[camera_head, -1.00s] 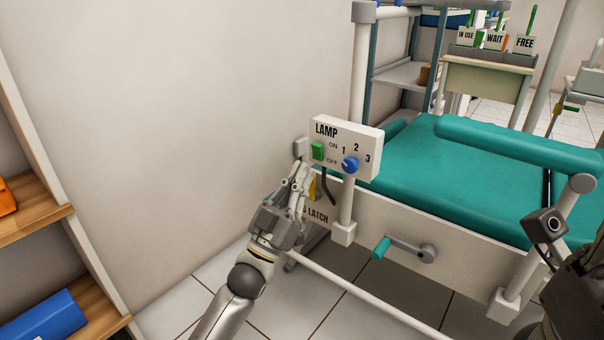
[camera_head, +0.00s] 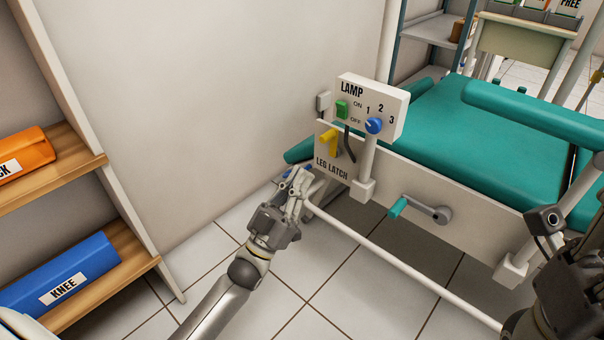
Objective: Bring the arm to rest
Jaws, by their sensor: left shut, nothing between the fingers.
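My left gripper (camera_head: 298,178) is shut and empty. It is low in front of the wall, below and left of the white leg latch panel (camera_head: 333,168), which carries a yellow latch (camera_head: 329,143). The white lamp box (camera_head: 371,108) with a green switch (camera_head: 342,109) and a blue knob (camera_head: 374,125) is above and right of the gripper. A dark arm part of mine shows at the lower right; no right fingertips can be seen.
A wooden shelf (camera_head: 85,165) at left holds an orange roll (camera_head: 25,152) and a blue knee roll (camera_head: 62,280). Tiled floor (camera_head: 345,270) lies open below.

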